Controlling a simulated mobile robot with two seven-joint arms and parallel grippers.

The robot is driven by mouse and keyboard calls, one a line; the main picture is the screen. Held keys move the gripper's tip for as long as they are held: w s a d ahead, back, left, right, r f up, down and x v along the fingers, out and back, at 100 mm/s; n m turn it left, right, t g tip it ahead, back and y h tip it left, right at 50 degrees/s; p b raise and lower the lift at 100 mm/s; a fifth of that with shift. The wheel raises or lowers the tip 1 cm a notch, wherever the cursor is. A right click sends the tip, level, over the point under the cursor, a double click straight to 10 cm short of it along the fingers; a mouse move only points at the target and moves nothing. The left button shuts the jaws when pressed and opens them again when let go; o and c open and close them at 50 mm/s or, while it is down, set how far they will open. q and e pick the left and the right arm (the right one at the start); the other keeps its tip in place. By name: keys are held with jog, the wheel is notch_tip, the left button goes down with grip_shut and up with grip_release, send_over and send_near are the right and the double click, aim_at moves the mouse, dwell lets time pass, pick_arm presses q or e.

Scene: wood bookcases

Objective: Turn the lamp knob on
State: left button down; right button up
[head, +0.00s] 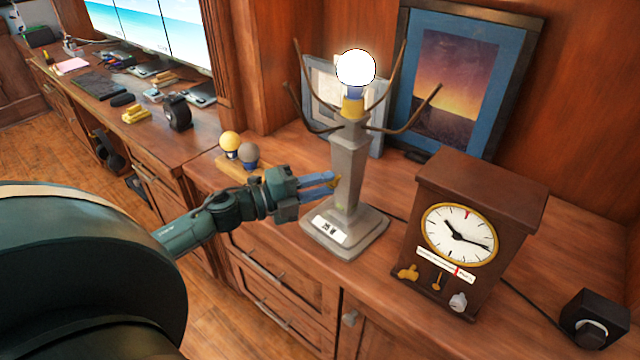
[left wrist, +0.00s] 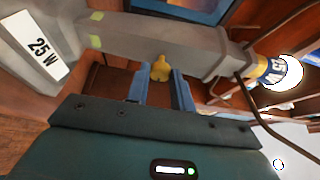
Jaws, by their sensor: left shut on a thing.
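The lamp (head: 348,175) is a grey stone-like post on a square base marked 25 W, with curved brown arms and a white bulb (head: 356,68) glowing at its top. It stands on the wooden cabinet top. The lamp's small yellow knob (left wrist: 161,68) shows in the left wrist view, on the side of the post. My left gripper (head: 332,182) is at the left side of the post. In the left wrist view its blue fingers (left wrist: 160,88) are on either side of the knob and shut on it. My right gripper is not in view.
A brown clock (head: 470,235) stands to the right of the lamp. Two spare bulbs (head: 230,142) on a wooden holder are to the left. Picture frames (head: 455,85) lean behind. A black box (head: 592,318) sits at the far right.

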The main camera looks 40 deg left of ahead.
pick_arm(q)
jog(key=c, duration=1.2)
grip_release()
jog(key=shift+s, duration=0.1)
jog(key=shift+s+a+f, duration=0.1)
jog(key=shift+s+a, duration=0.15)
jog(key=v, duration=1.2)
jog(key=shift+b, duration=0.3)
jog(key=shift+s, duration=0.15)
